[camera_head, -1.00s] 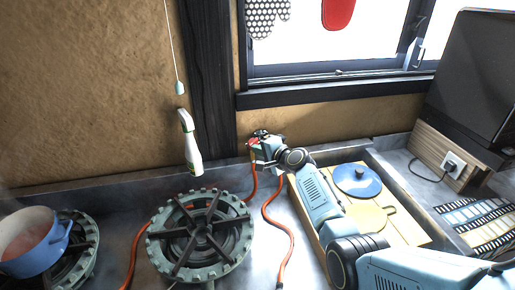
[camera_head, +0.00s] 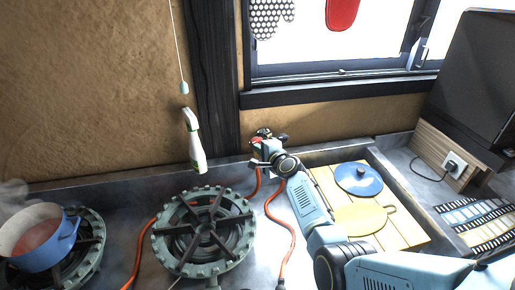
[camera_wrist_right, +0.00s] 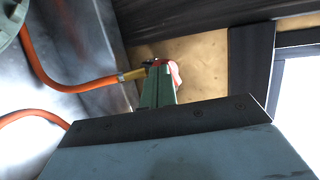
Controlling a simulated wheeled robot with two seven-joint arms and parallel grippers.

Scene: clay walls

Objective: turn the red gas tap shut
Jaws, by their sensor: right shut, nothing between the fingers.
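The red gas tap (camera_head: 257,142) is on the back wall, right of the dark post and below the window. It is small and partly hidden by my right gripper (camera_head: 259,160), so I cannot read its handle angle. In the right wrist view the red of the tap (camera_wrist_right: 176,74) shows at and beyond the tips of my green fingers (camera_wrist_right: 158,72). The fingers are together with nothing between them. They are close to the tap, but I cannot tell whether they touch it. My left gripper is not in view.
Orange hoses (camera_head: 276,205) run from the tap area over the counter. A gas burner (camera_head: 203,240) stands left of my arm, and a steaming blue pot (camera_head: 62,245) sits on another. A spray bottle (camera_head: 195,142) hangs near the post. A wooden board (camera_head: 395,228) lies right.

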